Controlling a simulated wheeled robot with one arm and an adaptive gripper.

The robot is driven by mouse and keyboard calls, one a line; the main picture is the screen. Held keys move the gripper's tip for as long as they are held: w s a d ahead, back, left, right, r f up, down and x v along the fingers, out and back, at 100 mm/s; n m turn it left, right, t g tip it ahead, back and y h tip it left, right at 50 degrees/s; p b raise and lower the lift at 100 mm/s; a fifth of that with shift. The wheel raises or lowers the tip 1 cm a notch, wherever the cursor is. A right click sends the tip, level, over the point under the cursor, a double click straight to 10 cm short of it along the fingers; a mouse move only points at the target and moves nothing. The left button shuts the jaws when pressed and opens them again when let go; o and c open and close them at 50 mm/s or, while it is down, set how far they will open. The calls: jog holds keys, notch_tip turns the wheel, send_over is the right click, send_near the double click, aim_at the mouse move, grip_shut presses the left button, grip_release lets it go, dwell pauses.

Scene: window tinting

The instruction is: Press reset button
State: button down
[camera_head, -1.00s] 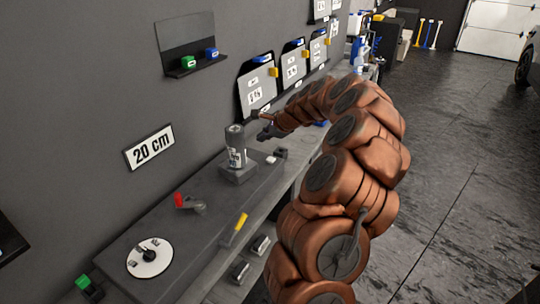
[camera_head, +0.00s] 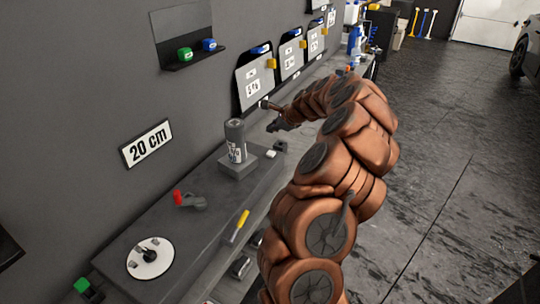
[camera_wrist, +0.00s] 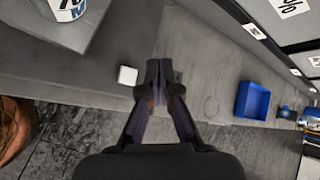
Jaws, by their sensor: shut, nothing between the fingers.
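A small white square button (camera_head: 271,154) sits near the front right end of the dark bench top, beside the can's base. It also shows in the wrist view (camera_wrist: 127,75), at the left of the fingertips. No readable "reset" label shows on it, so I cannot tell for sure that it is the reset button. My gripper (camera_head: 274,126) is beyond the button and to the right of the can in the head view. In the wrist view my gripper (camera_wrist: 160,72) has its fingertips together and empty, apart from the button.
A grey can (camera_head: 235,138) stands on a square base. A red-handled lever (camera_head: 188,199), yellow handle (camera_head: 237,227) and white dial (camera_head: 150,258) lie along the bench. A blue tray (camera_wrist: 253,100) is right of the fingers. Tint panels (camera_head: 254,83) hang on the wall.

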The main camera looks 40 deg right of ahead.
jog(key=b, duration=0.4)
send_over(272, 154)
notch_tip(272, 154, down, 6)
jog(key=shift+w+f, duration=0.1)
jog(key=shift+f, duration=0.75)
jog(key=shift+f, duration=0.15)
dwell(0.5)
jog(key=shift+f, duration=0.3)
jog(key=shift+f, duration=0.45)
dwell(0.8)
jog(key=shift+r, duration=0.1)
jog(key=shift+r+p, duration=0.6)
jog(key=shift+r, duration=0.25)
